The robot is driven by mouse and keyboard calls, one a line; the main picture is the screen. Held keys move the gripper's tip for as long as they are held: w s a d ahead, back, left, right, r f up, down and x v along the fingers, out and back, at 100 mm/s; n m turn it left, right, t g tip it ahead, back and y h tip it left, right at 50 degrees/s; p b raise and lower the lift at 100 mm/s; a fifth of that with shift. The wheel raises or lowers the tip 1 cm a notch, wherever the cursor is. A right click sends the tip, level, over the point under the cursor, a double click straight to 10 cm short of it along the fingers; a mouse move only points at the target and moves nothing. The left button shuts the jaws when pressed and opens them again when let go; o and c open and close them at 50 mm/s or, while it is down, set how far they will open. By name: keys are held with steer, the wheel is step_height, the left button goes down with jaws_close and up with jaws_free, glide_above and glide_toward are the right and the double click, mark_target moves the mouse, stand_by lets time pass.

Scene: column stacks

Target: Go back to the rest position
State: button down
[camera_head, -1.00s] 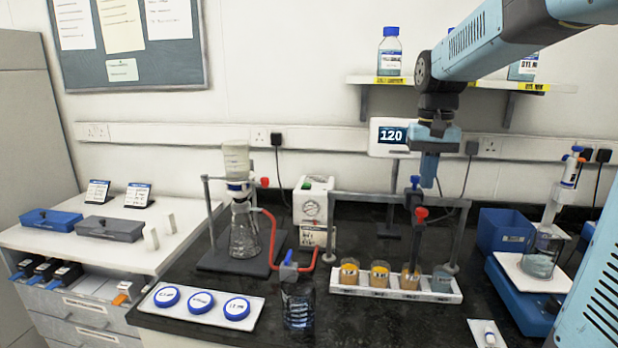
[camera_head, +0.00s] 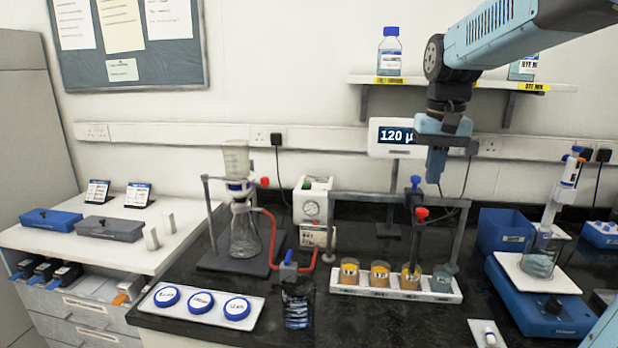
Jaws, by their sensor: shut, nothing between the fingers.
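My gripper (camera_head: 434,168) hangs pointing down from my light-blue arm at the right. It is shut and empty, in the air above the rack area and in front of the wall rail. Below it stands a grey frame with a red-knobbed and blue-topped valve (camera_head: 420,213). Under the frame, a white rack (camera_head: 395,293) holds several small vessels, some with amber-orange contents. The gripper appears apart from all of these.
The shelf (camera_head: 360,79) with bottles and the display (camera_head: 396,137) stand close behind my arm. A filter flask setup (camera_head: 244,235) is at centre left. A blue balance (camera_head: 545,305) with a beaker and a blue bin (camera_head: 500,231) are at right.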

steer(key=s+f+t, duration=0.2)
steer(key=s, duration=0.6)
steer(key=s+a+f+n+t, duration=0.1)
steer(key=s+f+t, duration=0.1)
steer(key=s, duration=0.6)
steer(key=shift+f+n+t, duration=0.3)
steer(key=shift+f+t, duration=0.1)
steer(key=shift+f, duration=0.45)
stand_by(0.9)
steer(key=c, duration=1.6)
jaws_free()
steer(key=shift+w+r, duration=0.25)
steer(key=o, duration=0.5)
steer(key=w+r+m, duration=0.1)
steer(key=w+r, duration=0.1)
steer(key=w+r+m+g, duration=0.1)
steer(key=w+m, duration=0.1)
steer(key=w, duration=0.1)
steer(key=w+r+m+g, duration=0.1)
steer(key=w+r, duration=0.1)
steer(key=shift+w+d+r+m, duration=0.2)
steer(key=shift+r+m, duration=0.1)
steer(key=m+g, duration=0.4)
steer(key=m, duration=0.2)
glide_toward(422, 209)
steer(key=f, duration=0.8)
steer(key=shift+s+f, duration=0.2)
steer(key=shift+f, duration=0.15)
steer(key=shift+c, duration=0.3)
